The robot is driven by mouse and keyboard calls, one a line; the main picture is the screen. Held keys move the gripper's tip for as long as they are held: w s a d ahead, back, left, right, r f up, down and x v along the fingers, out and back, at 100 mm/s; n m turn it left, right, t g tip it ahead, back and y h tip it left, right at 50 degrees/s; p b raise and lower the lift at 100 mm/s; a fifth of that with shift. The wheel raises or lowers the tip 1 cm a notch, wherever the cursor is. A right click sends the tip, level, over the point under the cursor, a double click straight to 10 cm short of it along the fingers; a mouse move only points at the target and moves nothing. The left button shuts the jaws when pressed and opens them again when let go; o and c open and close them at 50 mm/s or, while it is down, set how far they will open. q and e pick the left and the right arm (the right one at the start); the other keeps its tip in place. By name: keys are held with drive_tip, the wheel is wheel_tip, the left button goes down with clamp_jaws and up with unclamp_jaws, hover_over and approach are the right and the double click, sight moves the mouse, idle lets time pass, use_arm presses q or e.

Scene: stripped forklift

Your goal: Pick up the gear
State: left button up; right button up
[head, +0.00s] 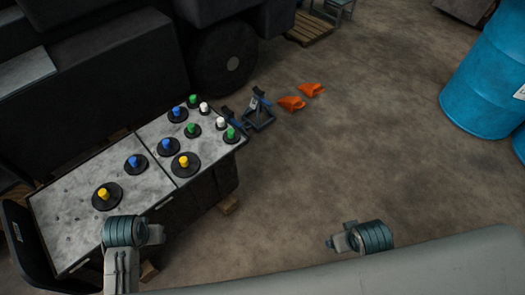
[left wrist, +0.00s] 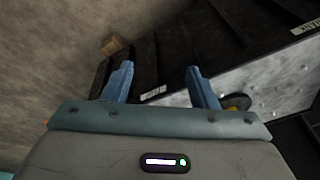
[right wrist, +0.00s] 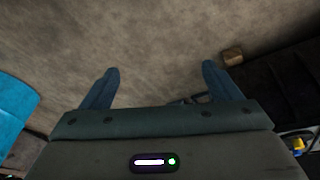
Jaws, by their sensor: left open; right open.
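Several black disc-like gears with coloured knobs stand on a grey metal-topped cart (head: 75,210) at the left of the head view. Two have yellow knobs: a large gear (head: 116,198) near the front and another gear (head: 195,167) at the middle right. Others have blue, green or white knobs, such as a blue-knobbed gear (head: 144,164). My left gripper (head: 157,235) is open and empty beside the cart's near edge. Its wrist view shows part of a yellow-knobbed gear (left wrist: 240,101) behind the right finger. My right gripper (head: 332,243) is open and empty over bare floor, right of the cart.
Orange wedges (head: 292,103) and a dark metal stand (head: 260,112) are on the floor beyond the cart. Blue barrels (head: 485,85) stand at the right. A dark forklift body (head: 105,75) and wheel (head: 225,62) are behind the cart. The middle floor is clear.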

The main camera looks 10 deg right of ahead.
use_arm(q)
drive_tip(key=w+d+g, duration=0.1)
drive_tip(key=w+d, duration=0.2)
drive_tip(key=w, duration=1.2)
wheel_tip(320, 180, up, 4)
drive_tip(key=g+h, duration=0.1)
drive_tip(key=g, duration=0.1)
hover_over(183, 159)
drive_tip(key=f, duration=0.3)
drive_tip(key=shift+s+f+b, duration=0.25)
drive_tip(key=shift+s+b, duration=0.1)
drive_tip(key=shift+s, duration=0.05)
drive_tip(key=f, duration=0.5)
drive_tip(key=shift+w+f+b, duration=0.25)
drive_tip(key=shift+f+b, duration=0.1)
drive_tip(key=shift+f, duration=0.25)
drive_tip(key=c, duration=1)
use_arm(e)
wheel_tip(183, 159, down, 14)
drive_tip(key=s+g, duration=0.1)
drive_tip(key=shift+s+d+r, duration=0.2)
drive_tip(key=shift+d, duration=0.2)
